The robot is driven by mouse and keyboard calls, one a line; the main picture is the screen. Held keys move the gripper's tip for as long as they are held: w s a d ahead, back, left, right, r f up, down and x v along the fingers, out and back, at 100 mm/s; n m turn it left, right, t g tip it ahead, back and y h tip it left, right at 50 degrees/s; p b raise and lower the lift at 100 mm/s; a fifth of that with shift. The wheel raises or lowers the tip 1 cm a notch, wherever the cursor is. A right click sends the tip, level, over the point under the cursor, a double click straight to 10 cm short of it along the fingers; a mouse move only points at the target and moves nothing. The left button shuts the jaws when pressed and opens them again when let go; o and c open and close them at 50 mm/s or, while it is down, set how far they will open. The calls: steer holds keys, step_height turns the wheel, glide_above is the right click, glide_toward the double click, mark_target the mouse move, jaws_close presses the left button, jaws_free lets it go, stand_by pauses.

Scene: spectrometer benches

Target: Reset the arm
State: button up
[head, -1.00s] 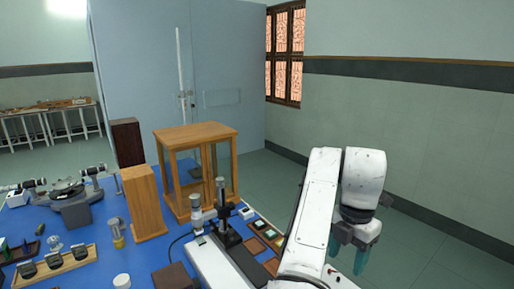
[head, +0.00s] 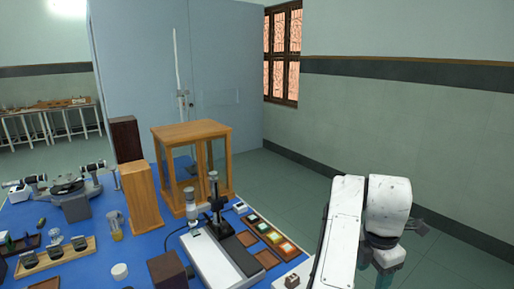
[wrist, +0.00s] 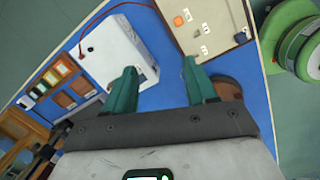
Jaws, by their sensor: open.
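My white arm (head: 343,225) reaches up at the right of the head view, bent over at the top. The blue bench top (wrist: 168,72) shows below and beyond the fingers.
A wood-and-glass case (head: 190,130), a wooden block (head: 141,198) and a stand with a black post (head: 216,205) occupy the bench. Colored tiles (head: 262,228) lie along its edge. The wrist view shows a green round object (wrist: 300,45). Floor at right is clear.

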steer(key=s+d+f+m+t+h, duration=0.2)
steer(key=s+d+f+m+t, duration=0.1)
steer(key=s+d+f+m, duration=0.7)
steer(key=s+a+f+m+y, duration=0.1)
steer(key=s+a+f+m, duration=0.15)
steer(key=s, duration=0.25)
steer(key=s+a+f+m+t+y, duration=0.1)
steer(key=s+a+m, duration=0.2)
steer(key=s+m, duration=0.15)
steer(key=s+a+f+m+y, duration=0.1)
steer(key=s+a+f+m, duration=0.15)
steer(key=s, duration=0.35)
steer(key=s+f+m+g+b, duration=0.1)
steer(key=s+f+g+b, duration=0.1)
steer(key=s+f+b, duration=0.3)
steer(key=s+f+g+b, duration=0.1)
steer(key=s+f+b, duration=0.4)
steer(key=f, duration=0.6)
steer(key=shift+s+m+g, duration=0.35)
steer(key=shift+s+g, duration=0.05)
steer(key=shift+s, duration=0.3)
steer(key=shift+a, duration=0.1)
